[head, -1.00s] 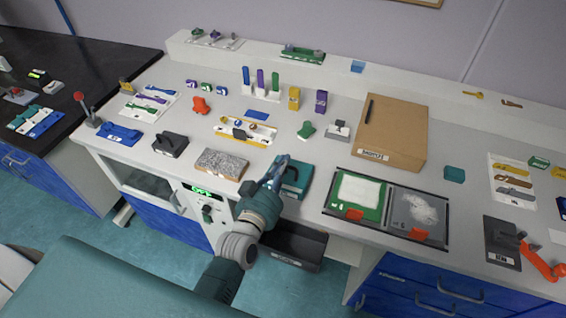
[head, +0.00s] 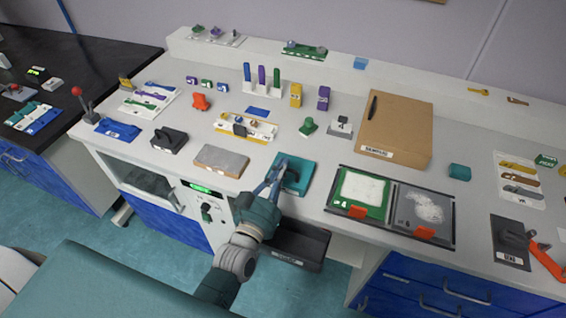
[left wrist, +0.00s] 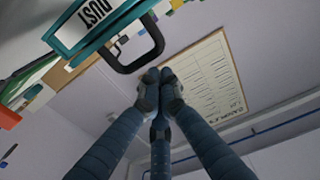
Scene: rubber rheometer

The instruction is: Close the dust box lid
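The dust box (head: 301,176) is a small teal box near the front edge of the counter. In the left wrist view its teal-framed white DUST label (left wrist: 92,18) is at the top left, with a black loop handle (left wrist: 155,50) beside it. My left gripper (head: 279,166) is at the left side of the box in the head view and hides part of it. In the left wrist view its fingertips (left wrist: 160,80) meet just below the handle, with nothing visible between them. I cannot tell the lid's angle or whether the fingers touch it. My right gripper is not in view.
A two-part tray (head: 390,208) with white material lies to the right of the dust box. A flat block (head: 221,160) lies to the left. A cardboard box (head: 400,128) stands behind. A black open bin (head: 300,246) is below the counter edge, under my left arm.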

